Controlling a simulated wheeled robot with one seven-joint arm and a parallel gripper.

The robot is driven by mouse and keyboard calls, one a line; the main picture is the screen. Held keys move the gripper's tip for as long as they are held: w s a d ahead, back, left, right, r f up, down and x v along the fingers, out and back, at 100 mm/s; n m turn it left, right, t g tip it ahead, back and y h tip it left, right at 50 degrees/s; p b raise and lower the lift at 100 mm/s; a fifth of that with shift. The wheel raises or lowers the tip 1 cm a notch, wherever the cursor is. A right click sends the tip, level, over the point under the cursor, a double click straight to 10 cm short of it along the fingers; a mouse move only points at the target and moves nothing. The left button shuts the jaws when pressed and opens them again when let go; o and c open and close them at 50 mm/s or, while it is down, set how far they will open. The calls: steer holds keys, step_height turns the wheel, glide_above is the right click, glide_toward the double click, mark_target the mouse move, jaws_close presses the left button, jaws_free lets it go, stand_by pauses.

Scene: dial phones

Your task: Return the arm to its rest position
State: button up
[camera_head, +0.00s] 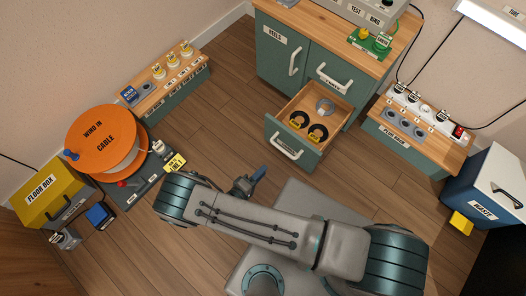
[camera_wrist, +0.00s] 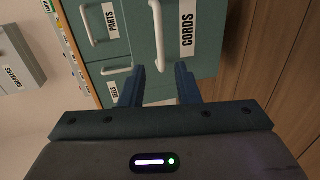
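My gripper (camera_head: 248,184) is in the middle of the head view, low over the wooden floor, at the end of my bent grey arm. It is to the left of the open drawer and touches nothing there. In the wrist view its two blue fingers (camera_wrist: 158,84) stand apart with nothing held between them. Beyond the fingers, the wrist view shows the green cabinet front (camera_wrist: 205,62) with white handles and a label reading CORDS. My arm's links hide part of the floor in the head view.
The drawer (camera_head: 285,122) stands open, with black rings and a grey coil inside. An orange cable reel (camera_head: 92,127) and yellow floor box (camera_head: 50,200) are at left. A socket bench (camera_head: 425,140) and waste bin (camera_head: 487,185) are at right. Floor between is clear.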

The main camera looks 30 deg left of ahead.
stand_by(0.4)
steer(key=w+d+r+m+g+h+p, duration=0.1)
steer(key=w+r+m+g+h+p, duration=0.25)
steer(key=r, duration=0.65)
steer(key=w+d+r+m+g+h+p, duration=0.1)
steer(key=w+r+m+g+h+p, duration=0.3)
steer(key=r, duration=0.7)
steer(key=w+d+r+m+g+y+p, duration=0.1)
steer(key=w+d+r+g+p, duration=0.3)
steer(key=r, duration=0.7)
steer(key=w+d+r+m+g+y+p, duration=0.15)
steer(key=w+d+r, duration=0.35)
steer(key=r, duration=0.5)
steer(key=s+d+r+m+y+p, duration=0.3)
steer(key=d+r+p, duration=0.4)
steer(key=d+r, duration=0.4)
steer(key=s+d+r+m+y+p, duration=0.3)
steer(key=d+r+p, duration=0.4)
steer(key=r, duration=1.6)
steer(key=s+d+y, duration=0.1)
steer(key=s+d, duration=0.1)
steer(key=d, duration=0.2)
steer(key=shift+d+r+y, duration=0.2)
steer(key=shift+r+y, duration=0.1)
steer(key=shift+y, duration=0.1)
steer(key=shift+s, duration=0.15)
